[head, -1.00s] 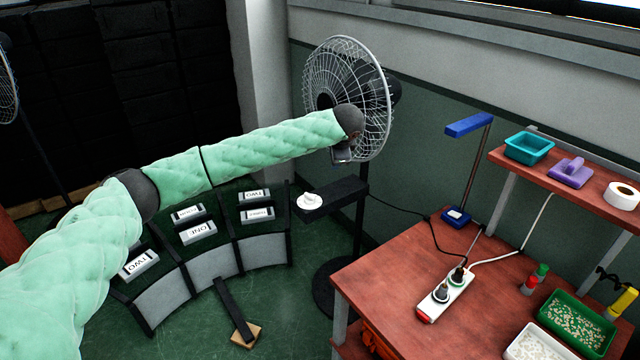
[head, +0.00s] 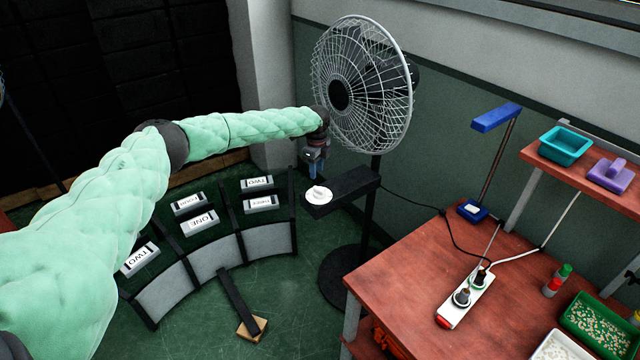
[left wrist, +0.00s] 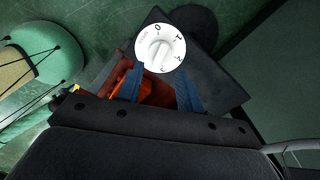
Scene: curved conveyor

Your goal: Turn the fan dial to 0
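The white round fan dial (head: 319,194) sits on top of a black box (head: 350,188) joined to the fan's pole. In the left wrist view the dial (left wrist: 160,48) shows a 0 at its top and more marks down its right side; I cannot tell which mark is selected. My left gripper (head: 316,172) points down just above the dial in the head view. In the left wrist view its two blue fingers (left wrist: 158,76) are apart with nothing between them, and the dial lies beyond their tips. My right gripper is not in view.
The standing fan (head: 362,85) rises right behind my left gripper. A curved conveyor (head: 215,250) with several labelled blocks lies to the left. A red-brown table (head: 420,285) with a power strip (head: 466,297) stands to the right.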

